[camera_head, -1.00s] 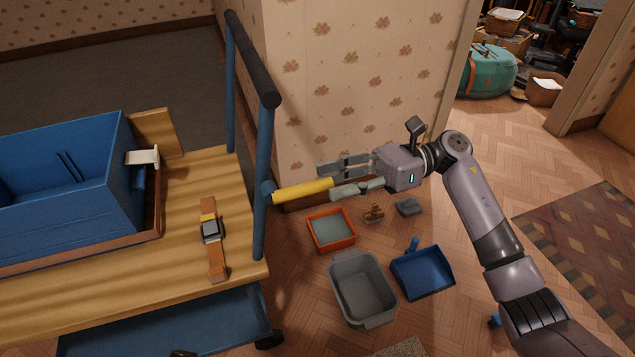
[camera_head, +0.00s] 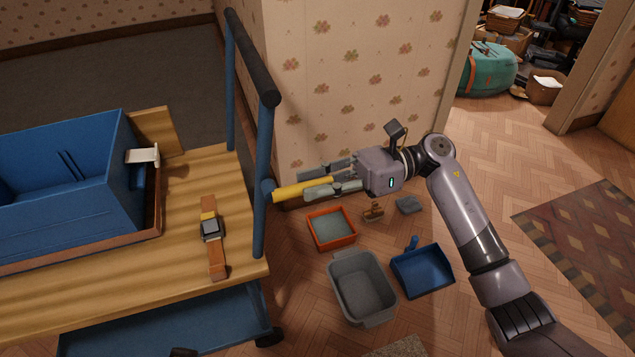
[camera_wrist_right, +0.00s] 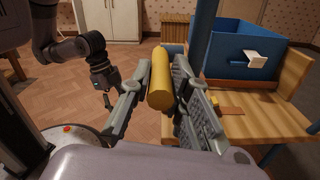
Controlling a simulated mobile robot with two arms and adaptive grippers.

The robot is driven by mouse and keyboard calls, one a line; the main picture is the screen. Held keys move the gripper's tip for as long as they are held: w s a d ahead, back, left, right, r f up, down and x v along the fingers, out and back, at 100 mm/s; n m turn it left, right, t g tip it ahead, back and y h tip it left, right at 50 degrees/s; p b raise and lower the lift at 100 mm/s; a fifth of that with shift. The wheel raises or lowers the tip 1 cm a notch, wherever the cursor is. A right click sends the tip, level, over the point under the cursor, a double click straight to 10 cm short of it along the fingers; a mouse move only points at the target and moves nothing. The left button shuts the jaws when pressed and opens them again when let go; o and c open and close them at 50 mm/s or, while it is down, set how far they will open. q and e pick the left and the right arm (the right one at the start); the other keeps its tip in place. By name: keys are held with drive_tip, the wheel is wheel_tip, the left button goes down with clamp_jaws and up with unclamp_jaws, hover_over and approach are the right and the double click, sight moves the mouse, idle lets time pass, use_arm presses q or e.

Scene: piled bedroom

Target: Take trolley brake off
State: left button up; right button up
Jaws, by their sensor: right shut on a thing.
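The trolley (camera_head: 100,290) has a wooden top, a blue lower tray and a blue tubular frame with a black push bar (camera_head: 252,58). A yellow brake lever (camera_head: 298,190) sticks out to the right from a blue post, roughly level. My right gripper (camera_head: 328,180) is at the lever's outer end, with its fingers on either side. In the right wrist view the yellow lever (camera_wrist_right: 160,82) lies between the two fingers, and the gripper is shut on it. My left gripper (camera_wrist_right: 108,100) shows small and dark in the right wrist view; its fingers are unclear.
On the floor below my right arm are an orange tray (camera_head: 350,240), a grey tub (camera_head: 388,310) and a blue dustpan (camera_head: 425,272). A papered wall (camera_head: 350,80) stands behind the lever.

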sight(308, 182)
clamp_jaws()
